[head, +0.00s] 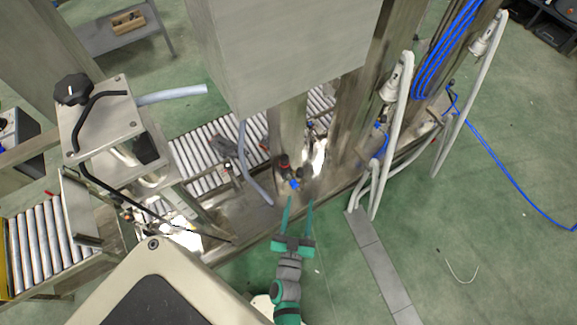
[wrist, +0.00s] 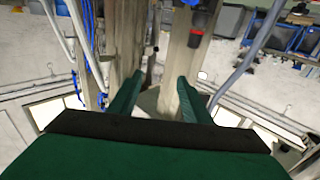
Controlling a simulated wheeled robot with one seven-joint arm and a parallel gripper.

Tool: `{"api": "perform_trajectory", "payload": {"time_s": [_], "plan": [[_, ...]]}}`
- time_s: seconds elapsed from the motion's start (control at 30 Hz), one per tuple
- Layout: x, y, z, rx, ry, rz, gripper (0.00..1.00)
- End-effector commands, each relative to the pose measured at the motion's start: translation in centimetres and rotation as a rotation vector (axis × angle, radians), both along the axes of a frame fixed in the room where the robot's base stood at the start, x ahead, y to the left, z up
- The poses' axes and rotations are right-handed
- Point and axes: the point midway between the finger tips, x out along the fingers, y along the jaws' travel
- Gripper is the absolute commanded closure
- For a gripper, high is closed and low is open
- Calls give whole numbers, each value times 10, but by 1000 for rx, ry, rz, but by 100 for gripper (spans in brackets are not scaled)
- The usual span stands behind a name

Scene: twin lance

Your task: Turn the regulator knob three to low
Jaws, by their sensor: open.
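A small regulator (head: 283,162) with a dark and red knob-like part sits on the steel post, with a blue fitting (head: 294,184) just below it. In the wrist view a black and red knob-like part (wrist: 195,38) hangs near the top, beyond my right finger. I cannot tell whether this is regulator knob three, and no number or setting is readable. My gripper (head: 298,205) has green fingers spread apart and empty, pointing at the post just short of the fitting. It also shows in the wrist view (wrist: 160,80), with nothing between the fingers.
A large grey box (head: 285,55) overhangs the post. Roller conveyors (head: 200,150) run behind and to the left. A steel stand with a black hand knob (head: 73,89) is at left. Pale hoses (head: 400,120) and blue cables hang at right. Green floor is open at lower right.

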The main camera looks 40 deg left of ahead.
Motion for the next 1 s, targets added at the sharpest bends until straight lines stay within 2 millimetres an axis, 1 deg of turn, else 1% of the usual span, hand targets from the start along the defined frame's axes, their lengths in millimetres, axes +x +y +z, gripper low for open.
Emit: {"api": "perform_trajectory", "payload": {"time_s": [0.03, 0.1, 0.2, 0.27, 0.4, 0.57, 1.0], "plan": [[7, 18, -8, -10, 5, 44, 56], [15, 37, -18, -22, 15, 86, 56], [23, 58, -29, -34, 28, 130, 56], [26, 68, -34, -40, 34, 148, 56], [31, 78, -40, -46, 43, 166, 56], [41, 86, -40, -46, 42, 168, 56], [100, 131, -39, -45, 42, 169, 56]]}}
